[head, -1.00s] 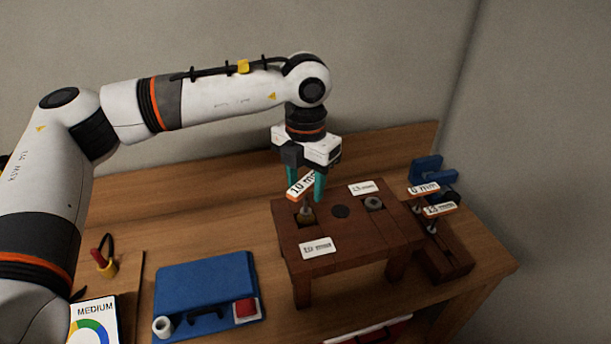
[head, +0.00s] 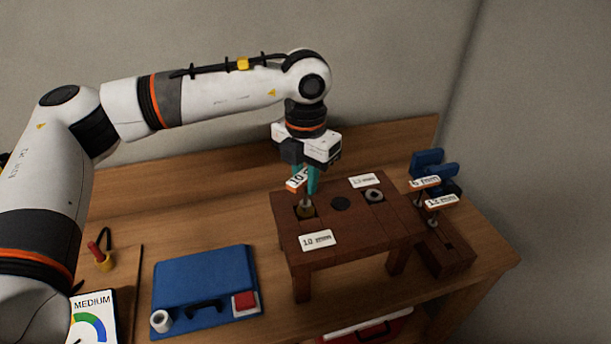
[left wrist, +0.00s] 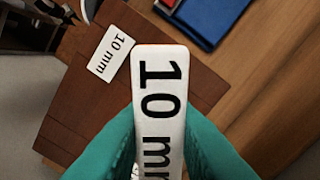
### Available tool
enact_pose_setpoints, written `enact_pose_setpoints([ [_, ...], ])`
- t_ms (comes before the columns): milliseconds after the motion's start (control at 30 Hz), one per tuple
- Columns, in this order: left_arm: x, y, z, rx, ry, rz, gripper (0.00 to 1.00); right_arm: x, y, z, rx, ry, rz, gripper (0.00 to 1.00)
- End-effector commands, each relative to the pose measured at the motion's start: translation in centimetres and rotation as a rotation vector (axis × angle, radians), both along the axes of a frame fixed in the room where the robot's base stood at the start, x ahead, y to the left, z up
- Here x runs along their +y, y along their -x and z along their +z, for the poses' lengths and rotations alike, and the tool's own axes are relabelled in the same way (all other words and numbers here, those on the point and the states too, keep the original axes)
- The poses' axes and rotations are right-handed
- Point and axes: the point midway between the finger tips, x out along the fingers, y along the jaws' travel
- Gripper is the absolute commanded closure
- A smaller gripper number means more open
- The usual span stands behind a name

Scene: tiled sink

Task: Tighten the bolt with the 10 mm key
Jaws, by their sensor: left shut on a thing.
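The 10 mm key (head: 297,180) has a white, orange-edged handle marked "10 mm". My left gripper (head: 308,184) has its teal fingers shut on this handle. In the left wrist view the handle (left wrist: 160,85) shows between both fingers. The key stands upright over the left square hole of the brown wooden stand (head: 350,232). Its shaft reaches down to the brass-coloured bolt (head: 307,212) in that hole; whether it is fully seated is too small to tell. A "10 mm" label (head: 317,240) lies on the stand in front of the hole. My right gripper is not in view.
Two other keys, one marked 13 mm (head: 441,201) and one 6 mm (head: 425,183), stand in a dark rack (head: 447,257) at the right. A grey fitting (head: 374,195) sits in the stand's right hole. A blue case (head: 205,283) lies left of the stand.

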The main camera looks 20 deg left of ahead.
Motion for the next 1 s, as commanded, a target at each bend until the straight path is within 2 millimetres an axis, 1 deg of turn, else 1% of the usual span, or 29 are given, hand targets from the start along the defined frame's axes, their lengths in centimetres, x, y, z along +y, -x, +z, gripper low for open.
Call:
enact_pose_setpoints([
  [133, 0.0, 0.0, -0.1, 0.000, 0.000, -0.007, 0.95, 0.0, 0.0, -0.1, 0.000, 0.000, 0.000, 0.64],
  [200, 0.0, 0.0, -0.2, 0.000, 0.001, -0.048, 0.95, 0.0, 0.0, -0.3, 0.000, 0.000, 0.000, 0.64],
  [267, 0.0, 0.0, -0.3, 0.000, 0.001, -0.117, 0.95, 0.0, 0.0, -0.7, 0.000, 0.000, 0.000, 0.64],
  [400, 0.0, 0.0, -0.3, 0.001, 0.001, -0.333, 0.95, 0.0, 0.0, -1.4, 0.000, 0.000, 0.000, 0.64],
  [500, 0.0, 0.0, -0.2, 0.000, 0.001, -0.461, 0.95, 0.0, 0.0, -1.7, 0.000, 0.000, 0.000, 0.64],
  [600, 0.0, 0.0, -0.1, 0.000, 0.000, -0.534, 0.95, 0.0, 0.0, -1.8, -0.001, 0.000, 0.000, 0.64],
  [933, 0.0, 0.0, 0.0, 0.000, 0.000, -0.559, 0.95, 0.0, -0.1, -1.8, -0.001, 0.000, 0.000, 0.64],
  [1000, 0.0, 0.0, -0.1, 0.000, 0.000, -0.603, 0.95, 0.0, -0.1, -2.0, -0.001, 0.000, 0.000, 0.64],
])
